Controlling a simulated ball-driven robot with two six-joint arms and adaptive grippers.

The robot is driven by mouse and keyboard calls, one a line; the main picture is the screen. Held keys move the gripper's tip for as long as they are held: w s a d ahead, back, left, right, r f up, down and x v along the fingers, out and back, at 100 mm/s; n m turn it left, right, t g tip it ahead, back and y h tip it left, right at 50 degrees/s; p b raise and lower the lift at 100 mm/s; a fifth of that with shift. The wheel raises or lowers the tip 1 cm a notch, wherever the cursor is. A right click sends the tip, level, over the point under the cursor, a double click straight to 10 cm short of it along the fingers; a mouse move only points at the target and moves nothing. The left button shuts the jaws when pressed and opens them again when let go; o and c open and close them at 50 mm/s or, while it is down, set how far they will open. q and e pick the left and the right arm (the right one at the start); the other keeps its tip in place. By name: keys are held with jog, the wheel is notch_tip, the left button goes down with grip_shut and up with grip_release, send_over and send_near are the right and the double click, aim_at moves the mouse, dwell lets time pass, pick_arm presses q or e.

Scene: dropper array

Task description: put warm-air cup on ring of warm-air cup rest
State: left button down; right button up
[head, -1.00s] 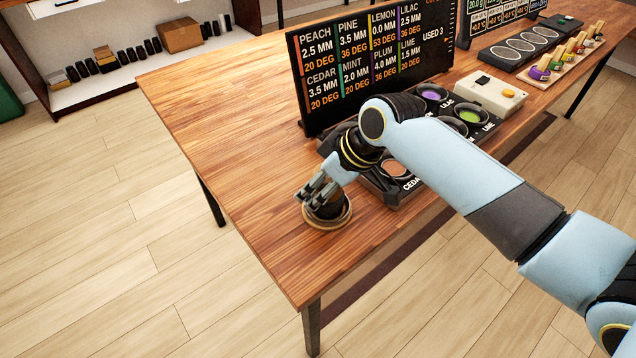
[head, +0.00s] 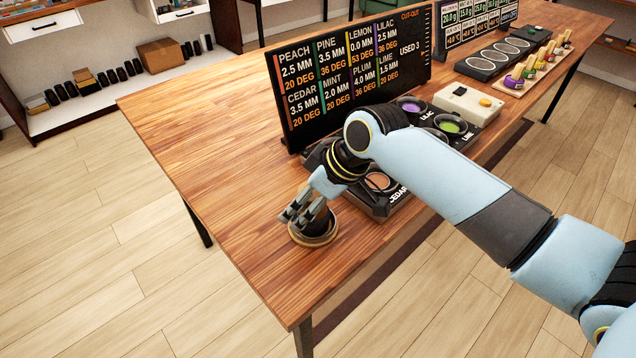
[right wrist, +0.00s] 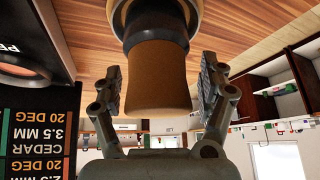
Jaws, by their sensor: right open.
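The warm-air cup (right wrist: 157,75) is a brown, tapered cylinder with a dark band. It also shows partly in the head view (head: 319,222), behind my fingers. Its dark end is at the tan ring of the warm-air cup rest (head: 322,240), near the table's front edge. The ring shows at the top of the right wrist view (right wrist: 193,12); the exact seating is hidden. My right gripper (head: 298,214) is open around the cup. In the right wrist view its fingers (right wrist: 160,85) stand on both sides of the cup, with visible gaps. My left gripper is out of view.
A black tray with coloured wells (head: 388,207) lies close behind and right of the rest, under my right arm. A black display board (head: 345,118) stands behind it. A beige box with a button (head: 468,104) is farther right. The table's left part is clear.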

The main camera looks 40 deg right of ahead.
jog(key=v, duration=1.1)
jog(key=s+a+r+m+g+h, duration=0.1)
jog(key=s+m+h, duration=0.35)
jog(key=s, duration=1.15)
notch_tip(320, 180, down, 32)
jog(key=d+g+b, duration=0.2)
jog(key=b, duration=0.6)
jog(key=s+f+b, duration=0.4)
jog(key=s+f, duration=0.6)
jog(key=f, duration=0.3)
jog(key=s+d+f+g+b, duration=0.1)
jog(key=s+f+b, duration=0.3)
jog(key=s+f, duration=0.5)
notch_tip(320, 180, down, 5)
jog(key=shift+s+d+y, duration=0.35)
jog(key=shift+s, duration=0.05)
jog(key=shift+m, duration=0.25)
